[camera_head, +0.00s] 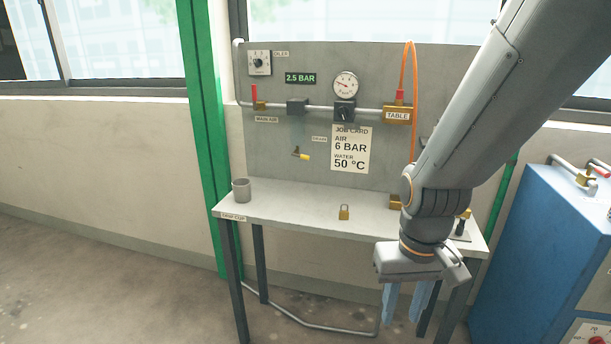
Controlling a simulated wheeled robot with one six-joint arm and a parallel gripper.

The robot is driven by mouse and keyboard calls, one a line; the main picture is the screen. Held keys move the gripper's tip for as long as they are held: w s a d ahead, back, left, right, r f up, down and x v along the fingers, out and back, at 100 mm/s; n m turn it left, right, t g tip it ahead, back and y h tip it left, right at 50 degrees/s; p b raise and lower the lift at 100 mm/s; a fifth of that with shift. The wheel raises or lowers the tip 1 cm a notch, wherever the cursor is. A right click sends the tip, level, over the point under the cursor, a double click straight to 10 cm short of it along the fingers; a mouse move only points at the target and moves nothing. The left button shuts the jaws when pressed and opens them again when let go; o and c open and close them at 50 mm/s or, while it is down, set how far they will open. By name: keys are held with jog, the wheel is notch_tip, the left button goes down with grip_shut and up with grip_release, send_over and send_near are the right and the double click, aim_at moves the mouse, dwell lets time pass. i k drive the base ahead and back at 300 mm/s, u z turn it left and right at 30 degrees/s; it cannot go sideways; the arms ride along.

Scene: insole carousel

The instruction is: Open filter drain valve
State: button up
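The drain valve (296,152) is a small brass fitting on the grey panel, below the filter (297,107) with its pale, faint bowl. Its short yellow-tipped handle (304,157) points right and slightly down. A small drain label (319,139) sits up and right of it. My gripper (405,305) hangs at the lower right, in front of the bench's right end, well away from the valve. Its two blue fingers point down and stand apart, with nothing seen between them.
The bench (285,205) holds a grey drain cup (241,190) at left and a brass padlock (344,212). The panel (270,155) carries a red-handled main air valve (255,97), a gauge (346,84) and an orange hose (415,75). A blue cabinet (525,250) stands right. Floor is clear at left.

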aim_at(295, 154)
jog(key=k, duration=0.4)
jog(key=u, duration=1.3)
jog(key=i, duration=1.15)
jog(key=z, duration=2.3)
jog(key=i, duration=0.5)
jog(key=z, duration=0.05)
